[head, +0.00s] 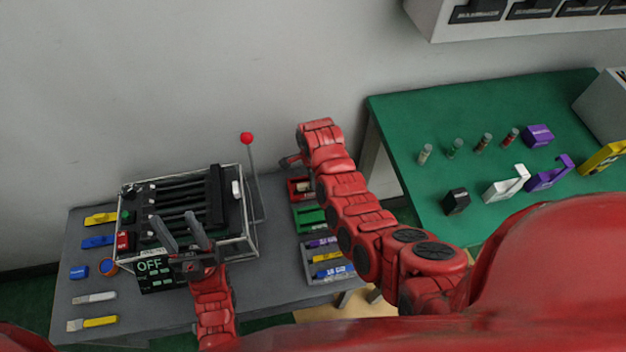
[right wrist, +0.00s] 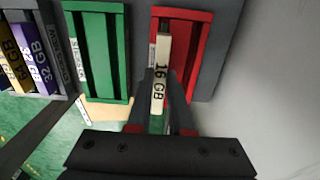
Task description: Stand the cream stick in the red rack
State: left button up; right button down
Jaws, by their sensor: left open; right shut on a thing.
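The cream stick (right wrist: 160,88), marked 16 GB, is in my right gripper (right wrist: 163,95), which is shut on it in the right wrist view. The stick overlaps the left part of the red rack (right wrist: 196,55) there; I cannot tell whether its far end is inside a slot. In the head view the red rack (head: 292,196) is at the back right of the grey table, partly hidden by my right arm. My left gripper (head: 179,226) is open and empty above the front of the black lever machine.
A green rack (right wrist: 120,50) and a grey rack (head: 308,272) with several sticks stand beside the red rack. The lever machine (head: 246,240) and a red-knobbed lever (head: 247,138) stand to its left. The wall (right wrist: 270,90) is close on the right.

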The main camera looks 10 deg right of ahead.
jog(key=shift+f+b, duration=0.95)
jog(key=shift+f, duration=0.15)
jog(key=c, duration=0.7)
grip_release()
jog(key=shift+c, duration=0.2)
jog(key=shift+r, duration=0.1)
notch_tip(320, 180, up, 8)
jog(key=shift+w+f, duration=0.1)
notch_tip(320, 180, up, 10)
jog(key=p, duration=0.6)
jog(key=shift+f, duration=0.25)
